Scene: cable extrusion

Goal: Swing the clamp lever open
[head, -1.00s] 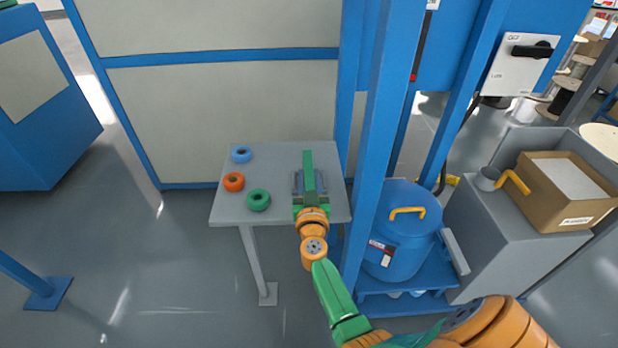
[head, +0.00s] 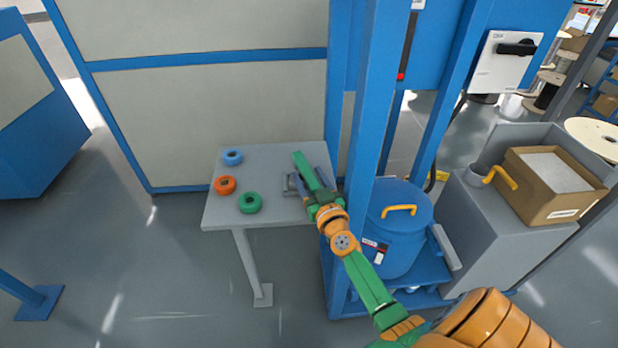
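My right gripper (head: 315,178) is over the right part of the small grey table, its arm coming in from the lower right. A green part and a grey-blue part stand at its end. I cannot tell whether its fingers are open or shut. A small grey piece (head: 290,183) shows at its left side, mostly hidden by the gripper. No part can be surely told as the clamp lever. A yellow handle (head: 399,210) is on the blue drum's lid, and another yellow handle (head: 500,177) is beside the cardboard box. The gripper is apart from both. My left gripper is not in view.
The grey table (head: 222,213) bears a blue ring (head: 232,158), an orange ring (head: 225,186) and a green ring (head: 250,203). A blue post (head: 362,120) stands right of the table, before the blue drum (head: 400,242). A cardboard box (head: 550,187) sits farther right.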

